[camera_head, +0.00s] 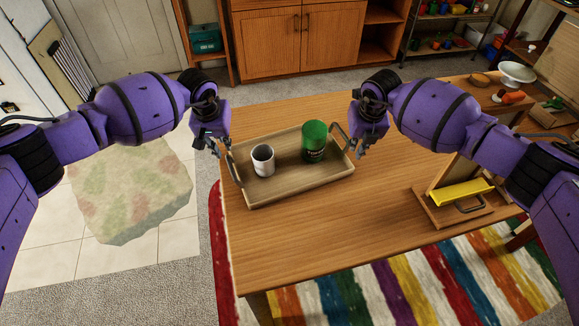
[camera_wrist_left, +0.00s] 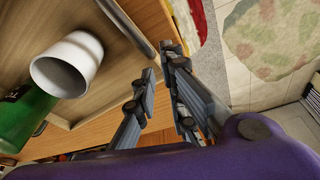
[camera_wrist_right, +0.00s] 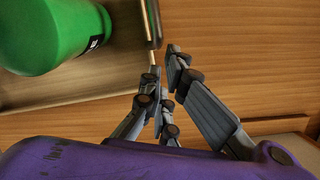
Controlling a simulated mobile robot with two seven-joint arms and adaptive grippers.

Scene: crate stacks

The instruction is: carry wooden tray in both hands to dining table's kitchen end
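The wooden tray (camera_head: 290,188) lies flat on the table, with a dark handle at each short end. It carries a white cup (camera_head: 263,160) and a green can (camera_head: 314,141); the cup (camera_wrist_left: 67,66) and can (camera_wrist_right: 50,35) also show in the wrist views. My left gripper (camera_head: 219,147) is at the tray's left handle (camera_head: 236,170), its fingers a narrow gap apart. My right gripper (camera_head: 359,146) is at the right handle (camera_head: 343,134), its fingers also slightly apart. Whether either finger touches its handle is hard to see.
The wooden table (camera_head: 300,240) has bare room in front of the tray. A wooden stand with a yellow item (camera_head: 460,192) is at right. A white bowl (camera_head: 516,73) stands at the far right. A striped rug (camera_head: 400,285) and a patterned mat (camera_head: 130,190) lie on the floor.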

